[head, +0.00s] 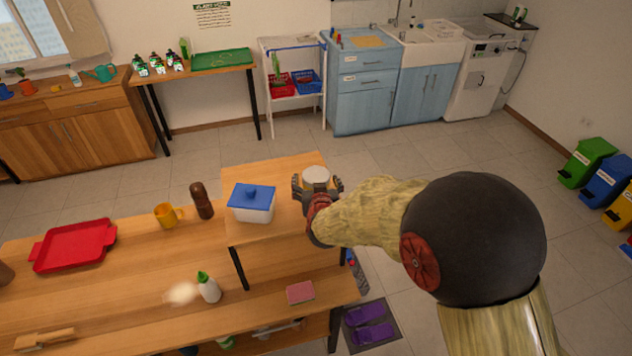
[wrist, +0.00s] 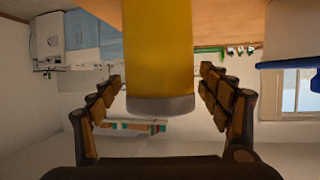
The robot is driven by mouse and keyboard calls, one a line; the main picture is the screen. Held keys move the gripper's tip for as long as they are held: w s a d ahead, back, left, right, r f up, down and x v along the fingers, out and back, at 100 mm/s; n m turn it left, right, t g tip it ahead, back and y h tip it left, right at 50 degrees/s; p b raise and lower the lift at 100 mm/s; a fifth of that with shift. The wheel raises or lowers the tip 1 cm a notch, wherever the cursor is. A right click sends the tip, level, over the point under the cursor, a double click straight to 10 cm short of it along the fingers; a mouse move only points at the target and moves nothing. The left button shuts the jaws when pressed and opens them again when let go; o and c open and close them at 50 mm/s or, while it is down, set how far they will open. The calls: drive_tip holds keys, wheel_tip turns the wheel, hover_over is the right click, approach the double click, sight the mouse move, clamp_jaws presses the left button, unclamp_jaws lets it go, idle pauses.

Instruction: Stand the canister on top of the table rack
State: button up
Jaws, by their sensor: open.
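The canister is a yellow cylinder with a grey cap; its pale round top (head: 316,174) shows in the head view over the right part of the table rack (head: 262,172), a raised wooden shelf. In the wrist view, which is upside down, the yellow body (wrist: 158,45) is upright with the cap end up. Its base is out of frame there and hidden in the head view, so I cannot see its contact with the rack. My gripper (head: 317,186) is open around the canister. In the wrist view the fingers (wrist: 160,88) stand either side with narrow gaps.
A white box with a blue lid (head: 252,203) sits on the rack, left of my gripper. A brown mill (head: 202,200), yellow mug (head: 166,215), red tray (head: 75,245), white bottle (head: 208,288) and pink sponge (head: 300,292) are on the lower table. The rack's back left is clear.

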drive_tip(key=shift+r, duration=0.2)
drive_tip(key=s+d+r+g+y+p, duration=0.1)
drive_tip(key=s+d+r+g, duration=0.15)
drive_tip(key=s+r, duration=0.5)
drive_tip(key=s+d+r+g+y, duration=0.1)
drive_tip(key=s+d+r, duration=0.3)
drive_tip(key=s, duration=0.7)
drive_tip(key=s+d+r+g+h, duration=0.1)
drive_tip(key=s+d+g, duration=0.1)
drive_tip(key=s+d, duration=0.4)
drive_tip(key=s+d+r+m+g+h, duration=0.1)
drive_tip(key=s+d, duration=0.5)
drive_tip(key=s, duration=0.8)
drive_tip(key=shift+d+r+g+h, duration=0.2)
drive_tip(key=shift+r+g+h, duration=0.45)
drive_tip(key=shift+r, duration=0.15)
